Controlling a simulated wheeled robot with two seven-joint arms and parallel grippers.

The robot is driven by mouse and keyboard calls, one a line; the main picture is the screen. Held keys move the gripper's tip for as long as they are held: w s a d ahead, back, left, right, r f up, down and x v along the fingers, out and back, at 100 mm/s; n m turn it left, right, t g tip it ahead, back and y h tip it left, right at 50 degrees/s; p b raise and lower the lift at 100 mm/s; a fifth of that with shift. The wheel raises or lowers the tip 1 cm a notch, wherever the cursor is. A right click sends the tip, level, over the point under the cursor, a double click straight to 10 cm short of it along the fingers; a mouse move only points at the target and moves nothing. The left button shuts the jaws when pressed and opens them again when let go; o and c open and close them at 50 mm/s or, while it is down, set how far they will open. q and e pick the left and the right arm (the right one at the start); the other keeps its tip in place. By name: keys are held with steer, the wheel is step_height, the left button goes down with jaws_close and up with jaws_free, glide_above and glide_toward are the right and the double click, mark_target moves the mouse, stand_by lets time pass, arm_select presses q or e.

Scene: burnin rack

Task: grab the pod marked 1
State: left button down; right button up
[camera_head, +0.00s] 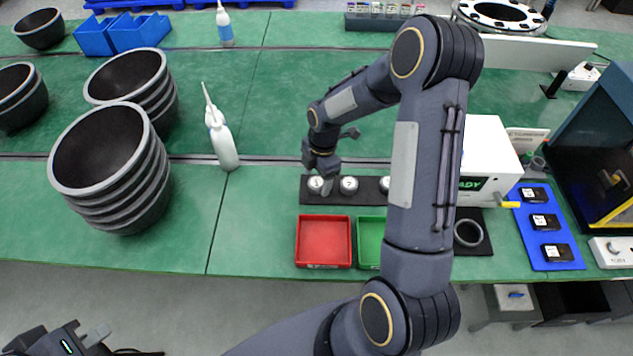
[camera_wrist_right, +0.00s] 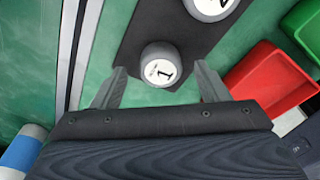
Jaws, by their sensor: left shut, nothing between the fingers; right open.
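The pod marked 1 (camera_wrist_right: 160,65) is a white-topped round pod standing in a dark strip (camera_wrist_right: 195,35). In the right wrist view it lies between the two fingers of my open right gripper (camera_wrist_right: 160,78), with space on both sides. In the head view my right gripper (camera_head: 323,178) is down over the left end of the strip, at the leftmost pod (camera_head: 315,185), and partly hides it. Its mark cannot be read there. My left gripper (camera_head: 88,338) is shut and empty at the lower left, away from the table.
A second pod (camera_head: 348,185) and a third (camera_head: 385,184) stand along the strip. A red tray (camera_head: 323,265) and a green tray (camera_head: 368,245) sit in front. A white bottle (camera_head: 222,145) and stacked black bowls (camera_head: 110,170) are to the left. My right arm hides part of the table.

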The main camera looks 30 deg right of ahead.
steer(key=shift+f, duration=0.5)
steer(key=c, duration=1.1)
steer(key=shift+o, duration=0.2)
steer(key=shift+r, duration=0.1)
